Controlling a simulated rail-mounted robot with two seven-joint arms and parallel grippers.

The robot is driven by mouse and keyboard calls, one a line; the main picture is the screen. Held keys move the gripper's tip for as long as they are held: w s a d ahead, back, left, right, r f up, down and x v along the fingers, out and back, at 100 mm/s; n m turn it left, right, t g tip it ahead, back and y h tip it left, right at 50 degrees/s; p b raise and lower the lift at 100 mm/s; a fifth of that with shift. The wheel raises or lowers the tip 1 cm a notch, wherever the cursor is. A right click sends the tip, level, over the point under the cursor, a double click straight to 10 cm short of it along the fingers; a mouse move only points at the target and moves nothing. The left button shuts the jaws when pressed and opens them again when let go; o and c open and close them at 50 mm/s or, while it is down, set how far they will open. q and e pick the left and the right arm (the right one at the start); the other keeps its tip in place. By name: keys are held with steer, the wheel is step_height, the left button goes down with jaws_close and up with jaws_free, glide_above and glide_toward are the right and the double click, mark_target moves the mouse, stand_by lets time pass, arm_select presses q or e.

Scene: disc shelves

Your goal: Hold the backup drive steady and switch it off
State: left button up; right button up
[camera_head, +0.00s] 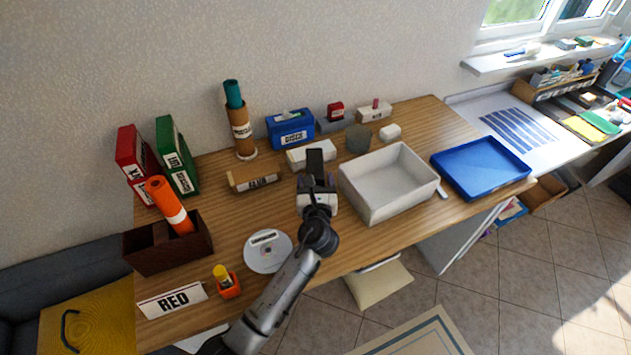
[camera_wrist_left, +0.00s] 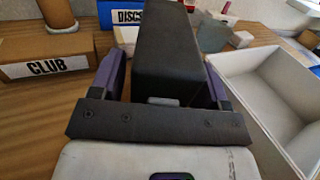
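A black block (camera_head: 315,157), likely the backup drive, is in front of a white box in the head view. It also fills the middle of the left wrist view (camera_wrist_left: 165,50). A small grey part shows at its near end; I cannot tell whether it is a switch. My left gripper (camera_head: 316,180) reaches over the table's middle. Its two purple fingers (camera_wrist_left: 162,85) lie along both sides of the block and appear shut on it. The fingertips' contact is partly hidden. My right gripper is not in view.
A white open bin (camera_head: 372,213) stands close to the right of my left gripper. A white labelled box (camera_head: 297,158) and a blue DISCS box (camera_head: 290,125) stand behind. A disc (camera_head: 258,262) lies in front, left of my arm.

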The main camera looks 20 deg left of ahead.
arm_select(q)
steer(key=c, duration=1)
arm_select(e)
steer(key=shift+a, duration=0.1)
arm_select(q)
steer(key=shift+o, duration=0.2)
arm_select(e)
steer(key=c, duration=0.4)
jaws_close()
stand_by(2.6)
